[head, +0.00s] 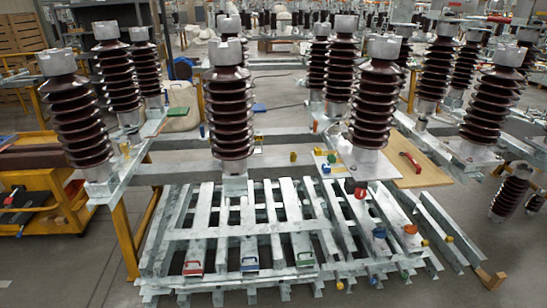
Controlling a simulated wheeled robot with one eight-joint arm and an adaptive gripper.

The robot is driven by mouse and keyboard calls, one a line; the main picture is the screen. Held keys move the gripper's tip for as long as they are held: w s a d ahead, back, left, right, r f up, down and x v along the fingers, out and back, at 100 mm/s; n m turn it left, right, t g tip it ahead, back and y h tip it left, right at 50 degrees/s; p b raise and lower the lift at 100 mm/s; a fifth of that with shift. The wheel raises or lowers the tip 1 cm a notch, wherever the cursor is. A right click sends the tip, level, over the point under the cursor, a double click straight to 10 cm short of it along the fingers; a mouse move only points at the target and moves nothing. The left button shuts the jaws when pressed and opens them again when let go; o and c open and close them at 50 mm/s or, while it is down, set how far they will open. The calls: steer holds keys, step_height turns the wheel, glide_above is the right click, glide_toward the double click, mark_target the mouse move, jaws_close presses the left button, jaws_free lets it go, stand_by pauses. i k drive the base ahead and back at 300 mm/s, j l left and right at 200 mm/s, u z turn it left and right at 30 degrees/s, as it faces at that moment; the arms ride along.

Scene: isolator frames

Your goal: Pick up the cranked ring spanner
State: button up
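I cannot make out the cranked ring spanner for certain. A slim red tool-like piece (411,162) lies on a plywood board (432,174) right of centre, and it is too small to tell what it is. A small black and red item (355,188) sits on the frame's near right part, also unclear. My gripper is not in view.
Brown ribbed insulators (230,115) stand on galvanised steel frames (190,172). A stack of steel bars (245,233) with several small coloured pieces fills the near middle. A yellow trolley (40,195) stands at left. Bare floor (70,270) shows at the front left.

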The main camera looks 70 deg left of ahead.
mark_target(419, 169)
steer(key=u, duration=2.05)
